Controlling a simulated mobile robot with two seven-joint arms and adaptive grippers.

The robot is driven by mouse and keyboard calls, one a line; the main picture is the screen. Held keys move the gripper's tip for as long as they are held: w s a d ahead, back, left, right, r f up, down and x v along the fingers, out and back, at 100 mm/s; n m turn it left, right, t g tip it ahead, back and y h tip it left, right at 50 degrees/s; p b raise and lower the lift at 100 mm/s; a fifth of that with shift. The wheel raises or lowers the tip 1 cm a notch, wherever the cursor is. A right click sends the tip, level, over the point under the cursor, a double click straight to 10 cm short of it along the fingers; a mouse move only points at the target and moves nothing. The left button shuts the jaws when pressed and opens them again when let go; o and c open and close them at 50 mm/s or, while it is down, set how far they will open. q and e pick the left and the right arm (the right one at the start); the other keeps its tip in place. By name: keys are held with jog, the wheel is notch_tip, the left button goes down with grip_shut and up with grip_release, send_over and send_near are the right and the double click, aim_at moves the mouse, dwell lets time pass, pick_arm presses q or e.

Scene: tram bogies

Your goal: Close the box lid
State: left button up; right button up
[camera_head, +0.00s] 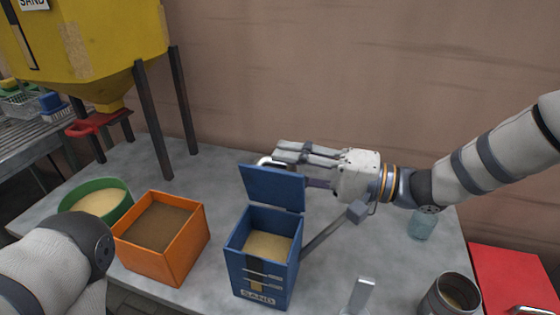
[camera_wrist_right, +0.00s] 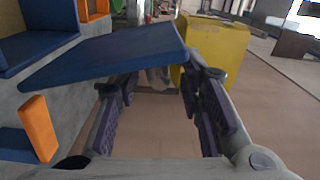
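The blue box (camera_head: 258,277), marked SAND, stands on the table with pale sand (camera_head: 267,246) inside. Its blue lid (camera_head: 272,188) is raised, leaning up at the back of the box; the lid also shows in the right wrist view (camera_wrist_right: 110,55). My right gripper (camera_head: 290,156) comes in from the right and is behind the lid, near its upper right edge. In the right wrist view its two fingers (camera_wrist_right: 160,92) are spread apart, and the lid's end crosses over near their tips. I cannot tell whether they touch the lid. My left gripper is out of view.
An orange box (camera_head: 165,250) and a green round tub (camera_head: 97,198) stand left of the blue box. A yellow hopper (camera_head: 95,45) on dark legs rises behind them. A glass jar (camera_head: 422,224), metal cup (camera_head: 451,298) and red case (camera_head: 510,280) are at right.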

jog(key=shift+x, duration=1.05)
grip_shut()
